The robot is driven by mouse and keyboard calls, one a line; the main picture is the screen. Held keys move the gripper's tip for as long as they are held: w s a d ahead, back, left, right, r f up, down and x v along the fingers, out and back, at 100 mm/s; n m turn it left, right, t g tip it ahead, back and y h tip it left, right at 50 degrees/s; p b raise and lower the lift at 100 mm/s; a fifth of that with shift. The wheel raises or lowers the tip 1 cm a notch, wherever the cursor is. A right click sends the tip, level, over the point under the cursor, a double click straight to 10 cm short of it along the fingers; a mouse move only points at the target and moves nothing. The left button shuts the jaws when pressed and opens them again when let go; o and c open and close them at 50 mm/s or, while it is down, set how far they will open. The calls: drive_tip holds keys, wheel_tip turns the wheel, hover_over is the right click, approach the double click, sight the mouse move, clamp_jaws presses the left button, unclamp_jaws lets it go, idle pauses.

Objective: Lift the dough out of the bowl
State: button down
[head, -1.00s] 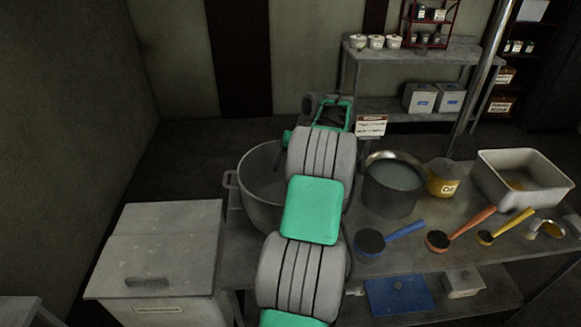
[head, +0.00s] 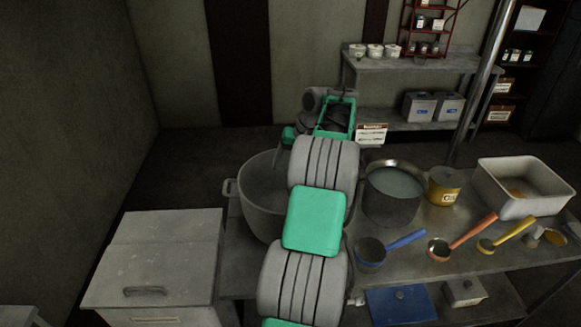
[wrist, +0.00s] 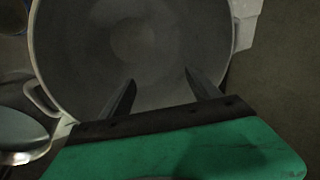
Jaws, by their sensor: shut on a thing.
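The bowl (head: 243,211) is a large grey metal pot with side handles, on the left end of the work table. In the wrist view its wide round inside (wrist: 60,45) fills most of the picture. My gripper (wrist: 158,80) is over the bowl, its two dark fingers held apart and shut on the dough. The dough is hard to tell from the grey bowl between the fingers. In the head view my own arm covers the bowl's right side, and the dough does not show.
A pot of pale liquid (head: 392,205) stands right of the bowl, beside a yellow tin (head: 444,190) and a white tub (head: 520,199). Several scoops lie along the table's front, including a blue one (head: 371,251). A lidded grey bin (head: 158,250) stands front left.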

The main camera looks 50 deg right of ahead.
drive_tip(key=shift+r, duration=1.85)
